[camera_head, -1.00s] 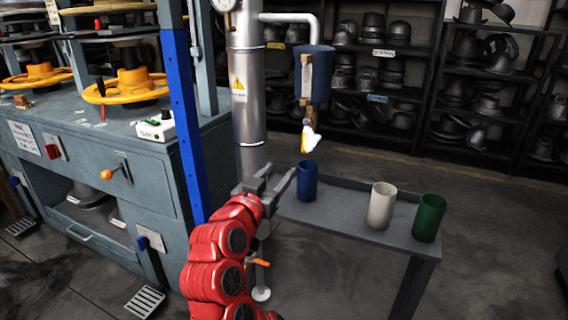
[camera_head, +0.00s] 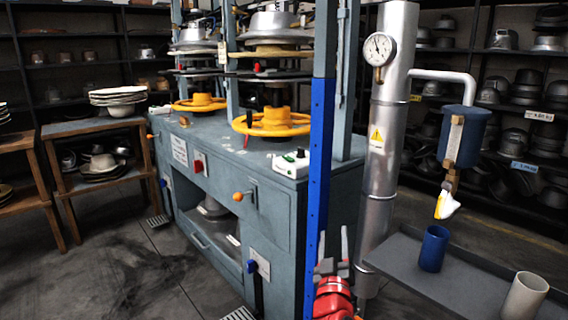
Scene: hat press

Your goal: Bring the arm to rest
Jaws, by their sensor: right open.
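My right gripper (camera_head: 333,240) shows at the bottom centre, with its two grey fingers pointing up and spread apart. Nothing is between them. Its red arm comes up from the bottom edge, and most of it is cut off. The gripper is in front of the blue post (camera_head: 320,180) of the press and left of the grey side table (camera_head: 440,285). It is apart from the blue cup (camera_head: 433,248) and the white cup (camera_head: 525,296), which stand upright on that table. My left gripper is out of view.
The hat press (camera_head: 270,210) with yellow handwheels (camera_head: 272,122) fills the middle. A silver pipe (camera_head: 385,170) with a gauge (camera_head: 379,49) and a hanging blue container (camera_head: 468,135) stand at the right. Wooden tables (camera_head: 95,127) are at the left. The floor at the lower left is open.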

